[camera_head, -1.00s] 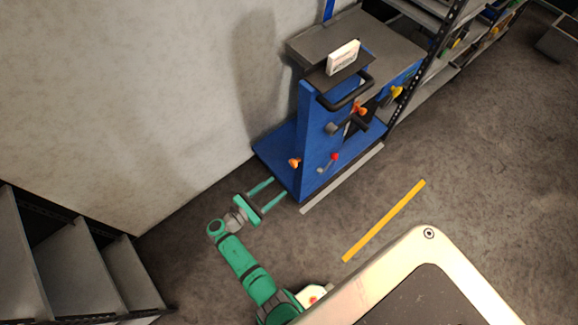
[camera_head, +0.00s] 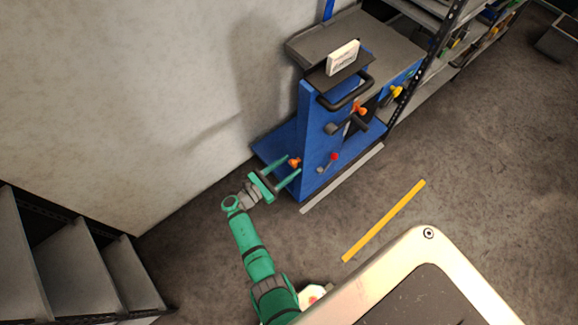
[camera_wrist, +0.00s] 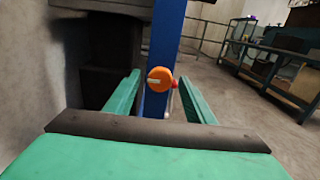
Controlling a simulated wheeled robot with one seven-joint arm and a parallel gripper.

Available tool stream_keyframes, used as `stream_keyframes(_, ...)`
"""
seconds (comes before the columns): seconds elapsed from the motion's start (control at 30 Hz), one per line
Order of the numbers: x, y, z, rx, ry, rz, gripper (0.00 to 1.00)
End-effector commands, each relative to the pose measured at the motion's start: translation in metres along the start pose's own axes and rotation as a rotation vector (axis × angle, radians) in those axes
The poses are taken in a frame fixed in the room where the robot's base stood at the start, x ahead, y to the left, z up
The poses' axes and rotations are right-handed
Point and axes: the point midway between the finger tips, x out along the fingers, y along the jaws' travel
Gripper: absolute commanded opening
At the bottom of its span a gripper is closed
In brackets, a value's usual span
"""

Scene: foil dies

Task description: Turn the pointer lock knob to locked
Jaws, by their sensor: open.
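The pointer lock knob is most likely the small orange knob (camera_head: 294,162) low on the near edge of the blue machine (camera_head: 314,125). In the wrist view the orange knob (camera_wrist: 160,79) faces me, with a pale pointer mark lying about level and reaching left from its middle. My gripper (camera_head: 289,166) is open, its two green fingers on either side of the knob in the head view. In the wrist view the fingers (camera_wrist: 162,88) also flank it with gaps on both sides. I cannot tell how deep the knob sits between the fingertips.
A red-tipped lever (camera_head: 334,157), another orange knob (camera_head: 360,108) and a black handle (camera_head: 347,94) are on the machine. A wall (camera_head: 130,80) stands left behind. Grey shelves (camera_head: 75,265) stand at lower left. A yellow strip (camera_head: 384,221) marks the open floor.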

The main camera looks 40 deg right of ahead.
Motion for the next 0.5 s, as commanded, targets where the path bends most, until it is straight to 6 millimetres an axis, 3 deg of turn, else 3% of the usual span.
stream_keyframes(0.37,0.0068,0.0,-0.0003,0.0,0.001,0.001,0.49)
stream_keyframes(0.4,0.0068,0.0,-0.0003,0.0,0.001,0.001,0.47)
stream_keyframes(0.5,0.0067,-0.0001,-0.0003,0.0,0.001,0.001,0.23)
